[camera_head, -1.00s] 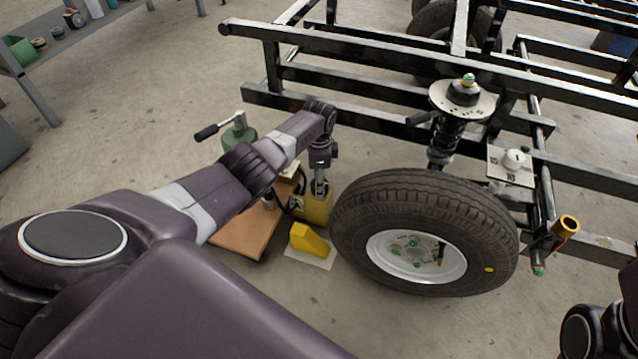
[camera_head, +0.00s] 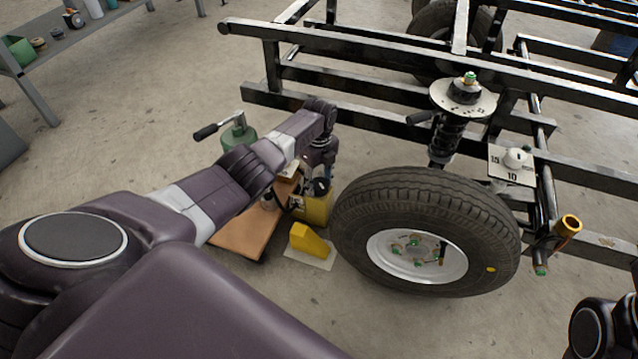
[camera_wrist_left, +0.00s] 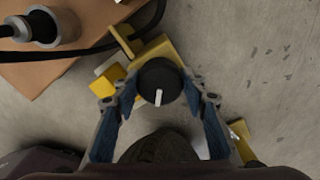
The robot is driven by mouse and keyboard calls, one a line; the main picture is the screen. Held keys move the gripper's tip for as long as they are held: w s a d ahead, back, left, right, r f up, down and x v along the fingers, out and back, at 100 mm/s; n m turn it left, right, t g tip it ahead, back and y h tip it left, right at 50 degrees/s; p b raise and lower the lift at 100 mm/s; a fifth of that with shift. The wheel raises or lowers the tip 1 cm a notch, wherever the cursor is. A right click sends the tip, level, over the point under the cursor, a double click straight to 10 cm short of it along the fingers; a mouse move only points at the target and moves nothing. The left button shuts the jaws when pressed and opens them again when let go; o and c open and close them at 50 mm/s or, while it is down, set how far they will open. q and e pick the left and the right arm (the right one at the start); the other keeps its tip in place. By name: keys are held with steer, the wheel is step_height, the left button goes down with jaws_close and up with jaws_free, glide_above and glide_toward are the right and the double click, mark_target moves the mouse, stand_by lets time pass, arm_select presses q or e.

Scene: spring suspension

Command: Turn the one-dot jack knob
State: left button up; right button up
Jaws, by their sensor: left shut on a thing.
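A round black knob (camera_wrist_left: 160,82) with one white line on its top sits on a yellow jack body (camera_head: 318,208). In the left wrist view the line points nearly straight down the picture. My left gripper (camera_wrist_left: 162,95) has its two fingers on either side of the knob and is shut on it. In the head view this gripper (camera_head: 320,182) reaches down to the jack from above, left of the wheel. I cannot make out any dots on the knob. Only part of my right arm shows at the lower right edge; its gripper is not clearly visible.
A large tyre (camera_head: 370,215) stands right of the jack. A yellow wedge (camera_head: 308,240) lies in front, and a brown board (camera_head: 240,235) lies left. A strut (camera_head: 450,135), a white dial plate (camera_head: 497,170) and black frame rails (camera_head: 370,50) stand behind.

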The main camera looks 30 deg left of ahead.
mark_target(320, 183)
arm_select(q)
steer(key=m, duration=0.5)
steer(key=shift+d, duration=0.1)
steer(key=shift+m+b, duration=0.3)
stand_by(0.4)
steer(key=o, duration=1.2)
steer(key=shift+c, duration=0.2)
step_height(320, 183, up, 12)
